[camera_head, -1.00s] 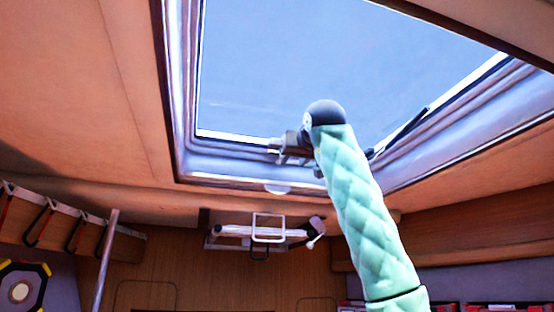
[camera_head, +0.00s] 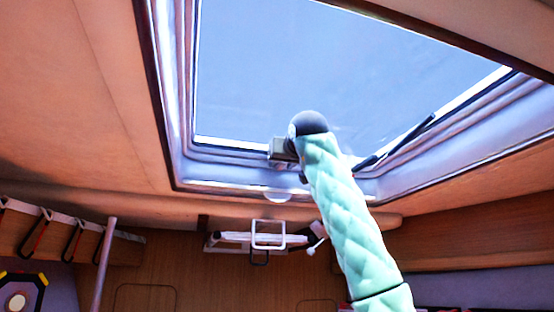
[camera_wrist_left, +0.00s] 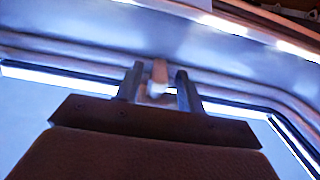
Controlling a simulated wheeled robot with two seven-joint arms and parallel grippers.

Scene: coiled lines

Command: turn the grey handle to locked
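The grey handle (camera_wrist_left: 158,72) shows in the left wrist view as a small pale block on the hatch frame, between my two gripper fingers. In the head view it is hidden or too small to make out at my gripper. My left gripper (camera_head: 282,150) is up at the near lower edge of the roof hatch frame. In the left wrist view the left gripper (camera_wrist_left: 158,88) is open, with one finger on each side of the handle and small gaps showing. Whether it touches the handle I cannot tell. My right gripper is not in view.
The hatch frame (camera_head: 222,170) surrounds a large pane (camera_head: 330,70). A black strut (camera_head: 405,138) sits right of my arm. A white rack (camera_head: 240,238) hangs on the wooden wall below. A pole (camera_head: 103,265) and hooks (camera_head: 40,228) are at the left.

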